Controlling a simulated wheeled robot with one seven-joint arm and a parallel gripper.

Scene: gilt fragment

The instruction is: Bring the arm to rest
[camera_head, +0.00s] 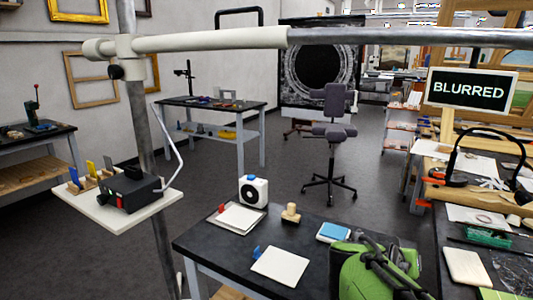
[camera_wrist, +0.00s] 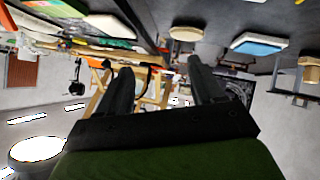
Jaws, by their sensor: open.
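My gripper (camera_wrist: 157,75) shows in the wrist view as two dark fingers set well apart, with nothing held between them. Its green body fills the bottom of that view. In the head view my green arm (camera_head: 383,268) is folded over the right end of the dark table (camera_head: 225,262), beside a blue-topped pad (camera_head: 333,232). The fingertips cannot be made out clearly there. The wrist view looks out upside down across the room, and the blue pad (camera_wrist: 258,43) shows near its top edge.
The table bears a wooden stamp (camera_head: 291,214), a white box with a black disc (camera_head: 254,191), white sheets (camera_head: 280,265) and a small tray. A metal stand (camera_head: 140,120) with a side shelf rises at left. A cluttered bench (camera_head: 465,260) lies at right. Open floor and a chair lie beyond.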

